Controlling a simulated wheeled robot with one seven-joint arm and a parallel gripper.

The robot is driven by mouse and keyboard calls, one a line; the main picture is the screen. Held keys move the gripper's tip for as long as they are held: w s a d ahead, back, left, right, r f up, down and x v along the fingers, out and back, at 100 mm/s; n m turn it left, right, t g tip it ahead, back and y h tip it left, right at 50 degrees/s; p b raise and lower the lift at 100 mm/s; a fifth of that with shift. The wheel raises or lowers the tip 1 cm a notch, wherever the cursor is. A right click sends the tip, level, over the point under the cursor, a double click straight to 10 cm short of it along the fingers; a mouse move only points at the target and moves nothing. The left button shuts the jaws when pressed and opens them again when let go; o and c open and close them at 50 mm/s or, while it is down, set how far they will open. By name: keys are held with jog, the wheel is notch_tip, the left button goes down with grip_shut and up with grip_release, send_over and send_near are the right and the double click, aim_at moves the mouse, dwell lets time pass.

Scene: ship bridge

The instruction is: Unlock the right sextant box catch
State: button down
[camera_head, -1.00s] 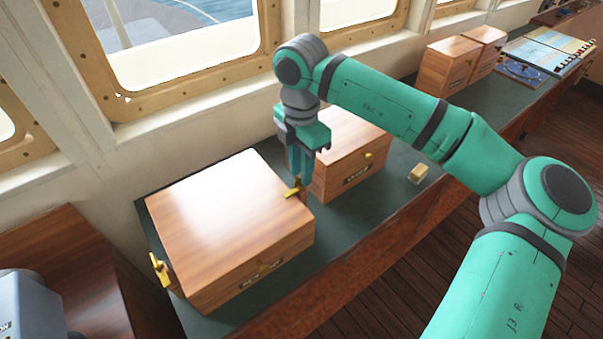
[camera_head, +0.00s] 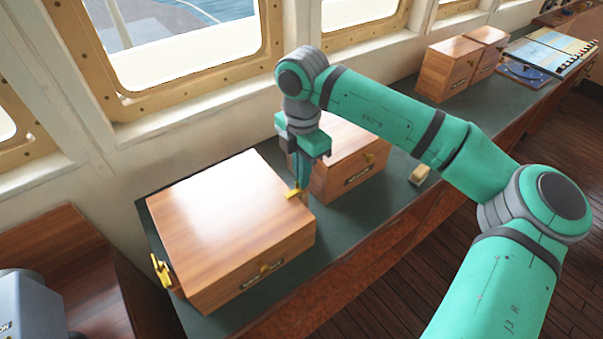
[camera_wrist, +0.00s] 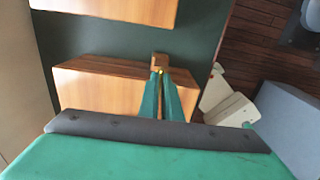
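The sextant box (camera_head: 230,215) is a large closed wooden box at the left of the green-topped counter. Its right catch (camera_head: 294,194) is a small brass piece at the right edge of the lid. My gripper (camera_head: 301,188) points down at this catch. In the wrist view my gripper (camera_wrist: 161,76) has its two green fingertips close together, with a bit of the brass catch (camera_wrist: 159,70) showing between them. The fingers hide part of the catch. The left catch (camera_head: 160,270) sticks out from the box's left side. A brass front fitting (camera_head: 264,269) sits above the nameplate.
A second wooden box (camera_head: 350,160) stands just right of my gripper, across a narrow gap. A small tan block (camera_head: 419,175) lies near the counter's front edge. Two more boxes (camera_head: 450,68) and charts (camera_head: 548,50) lie farther back. The window wall is behind.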

jog(key=n, duration=0.3)
jog(key=shift+d+n, duration=0.1)
jog(key=shift+n, duration=0.3)
jog(key=n, duration=0.5)
jog(key=shift+n, duration=0.3)
jog(key=n, duration=0.4)
jog(key=shift+s+n, duration=0.1)
jog(key=shift+n, duration=2)
jog(key=c, duration=2)
grip_release()
